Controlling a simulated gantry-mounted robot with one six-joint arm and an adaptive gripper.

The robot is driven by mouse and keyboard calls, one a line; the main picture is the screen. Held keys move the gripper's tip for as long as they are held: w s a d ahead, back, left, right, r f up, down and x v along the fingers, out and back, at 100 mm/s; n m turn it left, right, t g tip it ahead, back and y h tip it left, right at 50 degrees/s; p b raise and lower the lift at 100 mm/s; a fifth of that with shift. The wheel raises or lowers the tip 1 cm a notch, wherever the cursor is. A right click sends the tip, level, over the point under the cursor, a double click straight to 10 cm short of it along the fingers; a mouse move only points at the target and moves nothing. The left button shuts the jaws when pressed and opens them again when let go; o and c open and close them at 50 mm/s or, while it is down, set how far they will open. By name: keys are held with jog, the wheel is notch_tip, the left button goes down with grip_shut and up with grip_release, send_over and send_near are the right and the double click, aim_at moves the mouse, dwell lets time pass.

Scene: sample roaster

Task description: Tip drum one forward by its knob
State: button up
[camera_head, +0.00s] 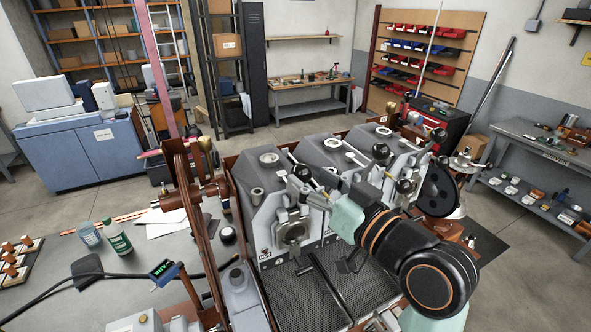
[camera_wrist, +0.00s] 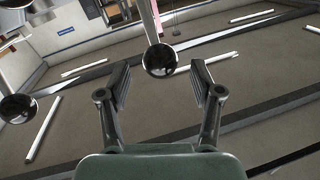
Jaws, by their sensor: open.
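The sample roaster (camera_head: 268,205) stands in the middle of the head view, with several grey drum units in a row. Drum one seems to be the nearest unit at the left, with a round front fitting (camera_head: 293,231). My gripper (camera_head: 308,190) is in front of its upper part, partly hiding it. In the wrist view my gripper (camera_wrist: 159,76) is open, with one finger on each side of a shiny black ball knob (camera_wrist: 160,60) on a metal rod. The knob appears between the fingertips, with gaps on both sides. Whether it lies fully between them in depth, I cannot tell.
Another black knob (camera_wrist: 18,108) is at the left of the wrist view. More knobs (camera_head: 380,151) stand along the roaster to the right. Perforated trays (camera_head: 302,292) lie below the drums. A green bottle (camera_head: 117,237) stands on the left bench.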

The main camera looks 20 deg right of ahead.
jog(key=shift+x, duration=1.85)
grip_shut()
